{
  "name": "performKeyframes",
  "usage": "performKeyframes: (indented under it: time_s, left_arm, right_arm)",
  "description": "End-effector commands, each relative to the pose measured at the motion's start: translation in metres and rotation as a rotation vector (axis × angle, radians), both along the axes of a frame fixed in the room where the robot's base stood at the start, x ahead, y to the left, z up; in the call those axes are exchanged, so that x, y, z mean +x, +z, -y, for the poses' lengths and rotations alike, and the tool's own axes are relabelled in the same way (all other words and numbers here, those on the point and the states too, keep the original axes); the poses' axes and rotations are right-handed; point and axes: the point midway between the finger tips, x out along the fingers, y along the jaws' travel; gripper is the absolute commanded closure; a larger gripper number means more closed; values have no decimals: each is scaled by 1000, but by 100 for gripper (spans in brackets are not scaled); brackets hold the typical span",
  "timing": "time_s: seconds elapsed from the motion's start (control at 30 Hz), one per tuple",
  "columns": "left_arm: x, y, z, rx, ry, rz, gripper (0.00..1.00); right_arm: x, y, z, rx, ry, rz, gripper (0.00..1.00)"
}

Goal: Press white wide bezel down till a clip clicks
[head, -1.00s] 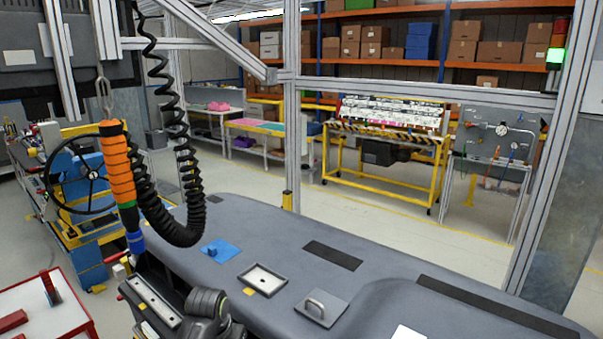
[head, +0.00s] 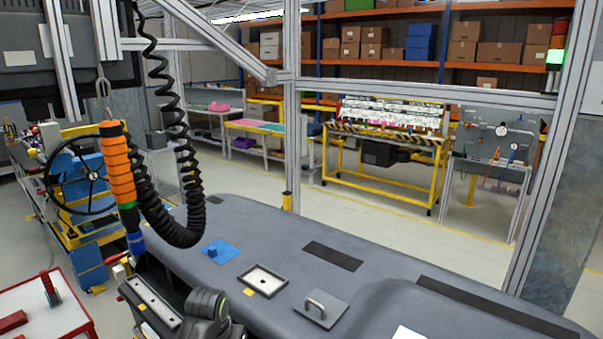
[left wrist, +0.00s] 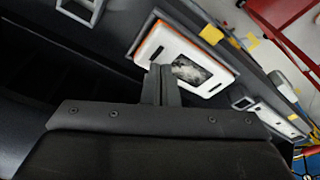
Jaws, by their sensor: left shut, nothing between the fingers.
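The white wide bezel (left wrist: 184,60) shows in the left wrist view as a white frame with an orange side edge and a rectangular opening. Something grey and shiny shows through the opening. My left gripper (left wrist: 161,72) is shut and empty, its fingertips overlapping the bezel's near edge in the picture. I cannot tell whether they touch it. The clips are not visible. In the head view my left arm covers the lower middle, and its fingertips and this bezel cannot be made out. My right gripper is in neither view.
The grey dashboard (head: 375,288) carries a framed plate (head: 263,280), a plate with a handle (head: 321,308) and a blue piece (head: 219,250). An orange tool (head: 120,175) hangs on a coiled hose at left. A red-edged table (head: 45,310) stands lower left.

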Motion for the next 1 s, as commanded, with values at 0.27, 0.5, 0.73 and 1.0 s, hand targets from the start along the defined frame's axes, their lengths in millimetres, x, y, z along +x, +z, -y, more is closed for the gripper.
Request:
performKeyframes:
  time_s: [0.27,0.5,0.73,1.0]
  left_arm:
    - [0,0,0,0,0,0,100]
    - [0,-1,0,0,0,0,100]
    - [0,-4,0,0,0,0,100]
    - [0,-7,0,0,0,0,100]
  right_arm:
    - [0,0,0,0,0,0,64]
    - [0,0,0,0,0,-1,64]
    - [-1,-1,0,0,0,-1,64]
    - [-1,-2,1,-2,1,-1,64]
